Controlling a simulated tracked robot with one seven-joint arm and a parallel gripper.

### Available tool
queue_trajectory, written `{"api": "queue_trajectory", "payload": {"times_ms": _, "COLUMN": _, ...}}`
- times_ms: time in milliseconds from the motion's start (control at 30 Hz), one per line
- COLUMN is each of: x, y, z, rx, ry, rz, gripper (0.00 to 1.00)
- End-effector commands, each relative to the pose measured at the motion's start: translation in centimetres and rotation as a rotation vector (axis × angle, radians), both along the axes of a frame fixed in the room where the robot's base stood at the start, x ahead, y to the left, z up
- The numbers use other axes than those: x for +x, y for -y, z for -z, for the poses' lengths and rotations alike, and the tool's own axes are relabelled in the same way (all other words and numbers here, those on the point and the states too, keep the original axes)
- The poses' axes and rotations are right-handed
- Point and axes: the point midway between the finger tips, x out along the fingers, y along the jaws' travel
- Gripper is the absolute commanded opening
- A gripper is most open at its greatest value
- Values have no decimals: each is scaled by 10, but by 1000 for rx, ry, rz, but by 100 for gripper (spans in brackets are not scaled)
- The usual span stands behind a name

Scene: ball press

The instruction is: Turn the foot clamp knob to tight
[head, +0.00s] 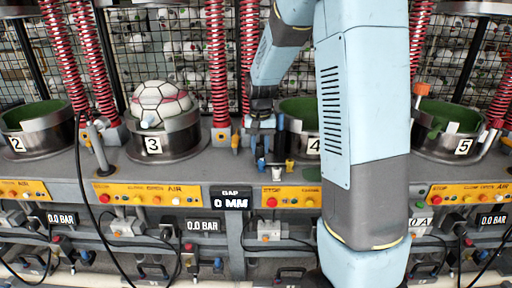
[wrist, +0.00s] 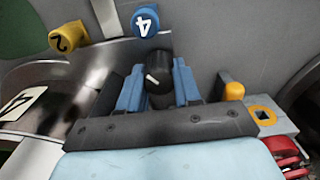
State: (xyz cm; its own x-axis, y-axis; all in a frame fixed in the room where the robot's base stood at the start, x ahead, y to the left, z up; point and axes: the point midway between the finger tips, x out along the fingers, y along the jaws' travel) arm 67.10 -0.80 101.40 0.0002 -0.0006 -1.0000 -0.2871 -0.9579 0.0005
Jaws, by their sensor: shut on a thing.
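A black knob (wrist: 154,88) with a short white pointer mark shows in the wrist view, between the two blue fingers of my gripper (wrist: 159,68). The fingers are shut on it, one on each side. I take it for the foot clamp knob, but no label on it is readable. Its white mark slants up and to the left in that view. In the head view my gripper (head: 268,145) is at the bench by station 4, left of its cup. The knob is hidden there behind my fingers and wrist.
In the wrist view a blue piece marked 4 (wrist: 145,20) and a yellow one marked 2 (wrist: 66,36) are close to my fingers. A yellow peg (wrist: 234,91) stands at right. The station 4 cup (head: 299,110) and a red spring (head: 216,65) flank my gripper.

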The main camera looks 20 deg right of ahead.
Motion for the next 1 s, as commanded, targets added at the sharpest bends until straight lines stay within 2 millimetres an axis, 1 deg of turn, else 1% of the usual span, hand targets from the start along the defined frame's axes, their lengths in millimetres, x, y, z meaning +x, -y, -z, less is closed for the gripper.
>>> {"api": "queue_trajectory", "payload": {"times_ms": 200, "x": 0, "y": -2, "z": 0, "rx": 1, "ry": -2, "rz": 203, "gripper": 3}}
{"api": "queue_trajectory", "payload": {"times_ms": 500, "x": 0, "y": -4, "z": 0, "rx": 2, "ry": -2, "rz": 461, "gripper": 3}}
{"api": "queue_trajectory", "payload": {"times_ms": 700, "x": 1, "y": -6, "z": 0, "rx": 3, "ry": -2, "rz": 587, "gripper": 3}}
{"api": "queue_trajectory", "payload": {"times_ms": 1000, "x": 2, "y": -7, "z": 0, "rx": 5, "ry": 0, "rz": 688, "gripper": 3}}
